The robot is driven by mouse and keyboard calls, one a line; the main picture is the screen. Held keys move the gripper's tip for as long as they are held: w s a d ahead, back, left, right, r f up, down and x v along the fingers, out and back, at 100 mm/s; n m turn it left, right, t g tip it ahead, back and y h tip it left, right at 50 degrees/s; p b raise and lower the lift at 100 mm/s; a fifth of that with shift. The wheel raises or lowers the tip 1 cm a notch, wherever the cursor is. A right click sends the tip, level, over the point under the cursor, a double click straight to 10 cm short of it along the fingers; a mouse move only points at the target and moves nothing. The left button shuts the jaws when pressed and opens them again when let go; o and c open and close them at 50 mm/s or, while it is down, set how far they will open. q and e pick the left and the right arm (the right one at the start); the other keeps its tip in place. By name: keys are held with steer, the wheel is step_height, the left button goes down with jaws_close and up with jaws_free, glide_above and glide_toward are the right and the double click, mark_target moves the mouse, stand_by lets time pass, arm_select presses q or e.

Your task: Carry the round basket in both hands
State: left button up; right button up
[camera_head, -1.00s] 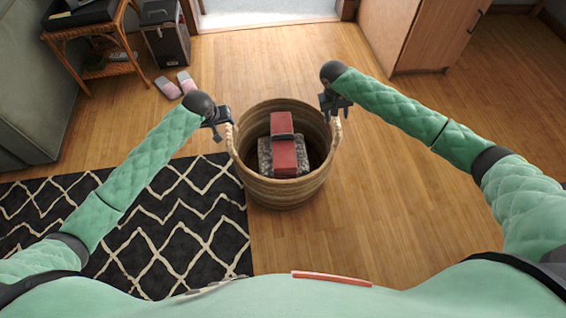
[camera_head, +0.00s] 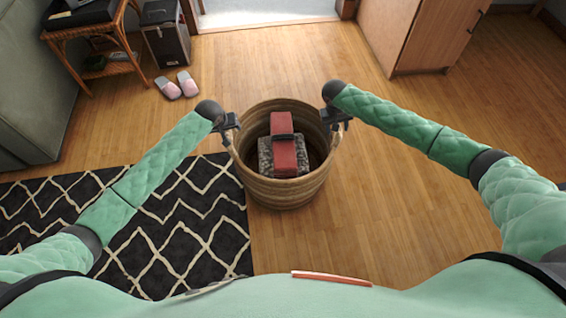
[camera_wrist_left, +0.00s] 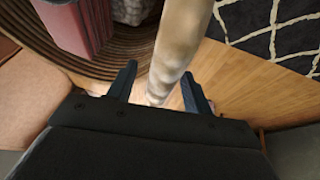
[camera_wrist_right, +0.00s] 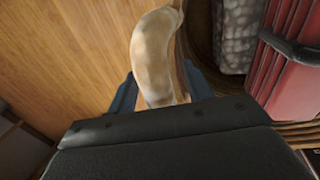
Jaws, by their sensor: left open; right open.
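The round woven basket (camera_head: 285,192) stands on the wooden floor, with a red box (camera_head: 286,157) and a grey speckled item (camera_head: 265,158) inside. My left gripper (camera_head: 230,123) is at its left rim. In the left wrist view the open fingers (camera_wrist_left: 158,82) lie on either side of the pale rope handle (camera_wrist_left: 178,45). My right gripper (camera_head: 338,118) is at the right rim. In the right wrist view its open fingers (camera_wrist_right: 158,92) lie on either side of the other rope handle (camera_wrist_right: 153,55). Neither gripper is closed on a handle.
A black patterned rug (camera_head: 150,225) lies left of the basket, close to its side. Pink slippers (camera_head: 177,85), a wicker table (camera_head: 92,45) and a dark box (camera_head: 165,40) are at the back left. A wooden cabinet (camera_head: 415,35) stands at the back right. Floor to the right is clear.

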arm_select(q)
steer(key=shift+c, duration=0.3)
arm_select(e)
steer(key=shift+c, duration=0.4)
arm_select(q)
jaws_close()
arm_select(e)
jaws_close()
stand_by(0.3)
arm_select(q)
steer(key=shift+r, duration=0.15)
arm_select(e)
steer(key=shift+r, duration=0.1)
